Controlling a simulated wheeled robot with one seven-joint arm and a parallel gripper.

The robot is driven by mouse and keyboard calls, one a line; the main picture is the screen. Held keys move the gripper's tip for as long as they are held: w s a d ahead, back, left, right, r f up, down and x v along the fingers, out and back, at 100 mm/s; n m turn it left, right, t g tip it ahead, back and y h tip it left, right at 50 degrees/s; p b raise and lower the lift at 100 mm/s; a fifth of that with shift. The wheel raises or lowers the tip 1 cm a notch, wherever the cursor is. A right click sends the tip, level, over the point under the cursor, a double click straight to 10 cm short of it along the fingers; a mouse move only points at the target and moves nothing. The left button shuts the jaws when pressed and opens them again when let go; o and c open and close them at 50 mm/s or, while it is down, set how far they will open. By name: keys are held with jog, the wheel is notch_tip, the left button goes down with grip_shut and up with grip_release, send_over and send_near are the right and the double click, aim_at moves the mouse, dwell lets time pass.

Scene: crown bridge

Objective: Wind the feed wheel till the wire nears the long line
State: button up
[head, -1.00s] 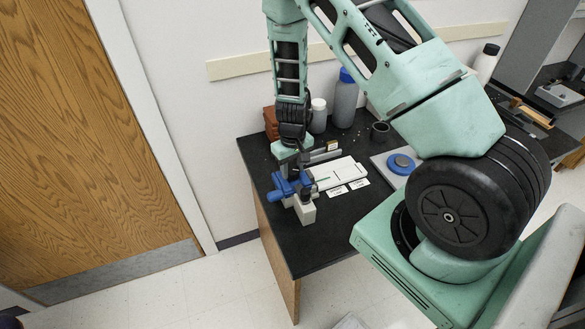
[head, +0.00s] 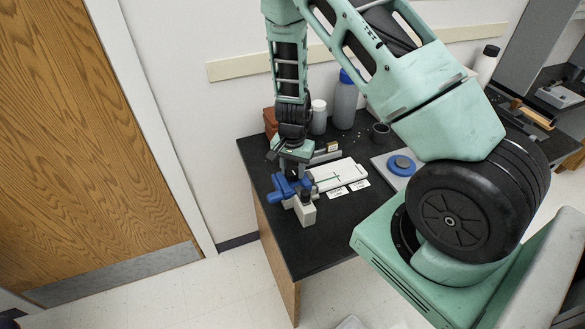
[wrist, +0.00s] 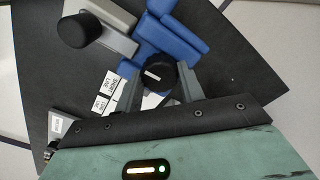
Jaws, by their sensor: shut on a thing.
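The feed wheel, a black knob with a white mark (wrist: 154,74), sits by the blue feeder body in the wrist view. My gripper (wrist: 160,86) has a finger on each side of the knob and is shut on it. In the head view my gripper (head: 294,171) points down over the blue feeder (head: 288,190), and the knob is hidden there.
A grey block with a black knob (wrist: 108,38) stands beside the feeder. Bottles (head: 345,103), a black cup (head: 380,133) and a blue disc on a grey plate (head: 402,165) stand farther back and right. The front tabletop is clear.

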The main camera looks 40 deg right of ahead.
aim_at(293, 170)
jog(key=m, duration=0.4)
jog(key=shift+r+m+p, duration=0.1)
jog(key=shift+m+p, duration=0.55)
jog(key=shift+m, duration=1.35)
jog(key=shift+w, duration=0.1)
jog(key=o, duration=1)
jog(key=shift+c, duration=0.2)
notch_tip(293, 170, up, 17)
jog(key=shift+r+b, duration=0.15)
jog(key=shift+b, duration=0.15)
